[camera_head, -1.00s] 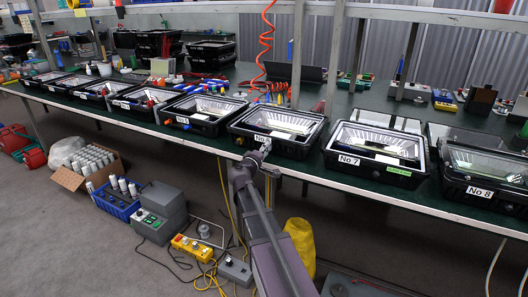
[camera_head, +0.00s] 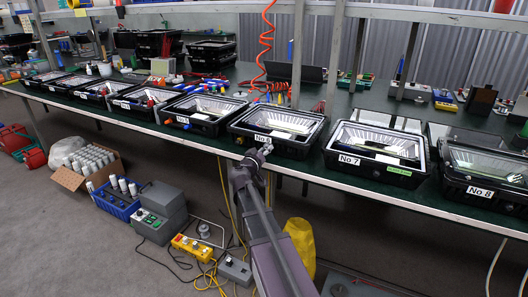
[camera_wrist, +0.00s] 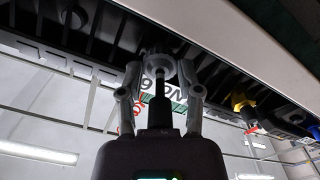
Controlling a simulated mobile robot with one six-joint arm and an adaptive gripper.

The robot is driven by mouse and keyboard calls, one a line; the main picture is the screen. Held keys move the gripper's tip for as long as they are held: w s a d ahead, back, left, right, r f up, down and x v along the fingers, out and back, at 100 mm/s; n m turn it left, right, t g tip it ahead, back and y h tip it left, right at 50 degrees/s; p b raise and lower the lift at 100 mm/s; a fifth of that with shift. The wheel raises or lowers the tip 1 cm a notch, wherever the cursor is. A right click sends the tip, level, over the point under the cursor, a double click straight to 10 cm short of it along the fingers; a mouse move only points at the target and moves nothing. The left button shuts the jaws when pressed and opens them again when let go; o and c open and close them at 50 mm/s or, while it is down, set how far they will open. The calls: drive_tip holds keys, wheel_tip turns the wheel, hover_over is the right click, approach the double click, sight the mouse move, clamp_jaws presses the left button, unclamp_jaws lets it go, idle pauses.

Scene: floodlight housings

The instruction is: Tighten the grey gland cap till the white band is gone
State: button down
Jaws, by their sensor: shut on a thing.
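In the wrist view the grey gland cap (camera_wrist: 159,67) sits between my two fingertips, at the front wall of a black floodlight housing (camera_wrist: 90,70). My gripper (camera_wrist: 160,73) is shut on the cap from both sides. The fingers hide part of the cap, and I cannot make out a white band. In the head view my gripper (camera_head: 264,151) is at the front of the housing labelled No 6 (camera_head: 297,149), just below its label. The cap is too small to tell there.
A yellow gland (camera_wrist: 240,101) stands to the right in the wrist view. The No 7 housing (camera_head: 337,163) is to the right on the green bench (camera_head: 310,172). Below the bench are a yellow bag (camera_head: 301,243) and hanging cables.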

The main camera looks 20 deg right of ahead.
drive_tip(key=shift+d+m, duration=0.15)
drive_tip(key=shift+m, duration=0.35)
drive_tip(key=shift+c, duration=1.4)
unclamp_jaws()
drive_tip(key=v, duration=1.2)
